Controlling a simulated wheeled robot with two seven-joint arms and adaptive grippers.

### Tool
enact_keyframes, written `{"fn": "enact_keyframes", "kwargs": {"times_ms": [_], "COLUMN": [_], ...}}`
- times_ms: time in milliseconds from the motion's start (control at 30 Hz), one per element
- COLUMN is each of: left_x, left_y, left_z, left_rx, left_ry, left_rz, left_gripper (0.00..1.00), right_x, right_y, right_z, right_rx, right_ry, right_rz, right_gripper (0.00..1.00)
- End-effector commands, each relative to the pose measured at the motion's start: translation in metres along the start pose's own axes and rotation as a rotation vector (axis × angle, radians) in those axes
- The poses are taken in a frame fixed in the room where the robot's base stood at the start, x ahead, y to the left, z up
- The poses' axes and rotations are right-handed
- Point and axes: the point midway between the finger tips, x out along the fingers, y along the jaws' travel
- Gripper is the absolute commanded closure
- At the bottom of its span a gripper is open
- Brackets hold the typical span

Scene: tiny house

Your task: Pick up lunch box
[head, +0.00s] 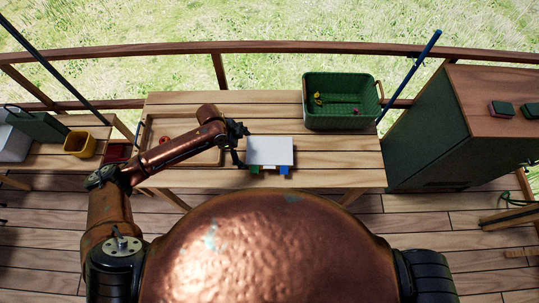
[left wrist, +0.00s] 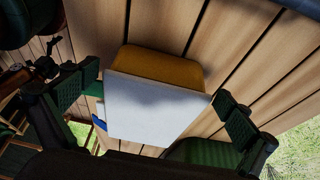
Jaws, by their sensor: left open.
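A box with a flat white top (head: 270,150), which looks like the lunch box, rests on the wooden table near its front edge. In the left wrist view its pale face (left wrist: 155,108) fills the middle, with an orange-brown part (left wrist: 160,66) behind it. Small blue and green bits show at its edge. My left gripper (head: 238,143) is at the left side of the box in the head view. It is open and empty, and its fingers (left wrist: 158,108) appear on either side of the box in the left wrist view. I cannot tell whether they touch it. My right gripper is out of view.
A green crate (head: 343,122) with small items inside stands at the table's back right. A wooden tray (head: 146,142) lies under my left arm. A yellow bin (head: 80,145) is at far left, a green cabinet (head: 425,150) at right. The table (head: 345,160) is bare right of the box.

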Motion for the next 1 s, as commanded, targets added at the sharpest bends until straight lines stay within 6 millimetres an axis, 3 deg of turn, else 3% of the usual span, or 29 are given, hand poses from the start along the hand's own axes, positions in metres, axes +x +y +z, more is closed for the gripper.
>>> {"fn": "enact_keyframes", "kwargs": {"times_ms": [200, 467, 1000], "left_x": [0.026, 0.028, 0.028], "left_y": [0.000, 0.000, 0.000], "left_z": [-0.001, -0.001, -0.001], "left_rx": [0.001, 0.001, 0.001], "left_ry": [0.000, -0.001, -0.001], "left_rz": [0.000, -0.001, -0.001], "left_gripper": [0.00, 0.00, 0.37], "right_x": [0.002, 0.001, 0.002], "right_y": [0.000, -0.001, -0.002], "right_z": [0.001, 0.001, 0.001], "right_rx": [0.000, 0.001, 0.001], "right_ry": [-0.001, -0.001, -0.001], "right_rz": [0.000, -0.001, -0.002], "right_gripper": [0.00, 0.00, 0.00]}}
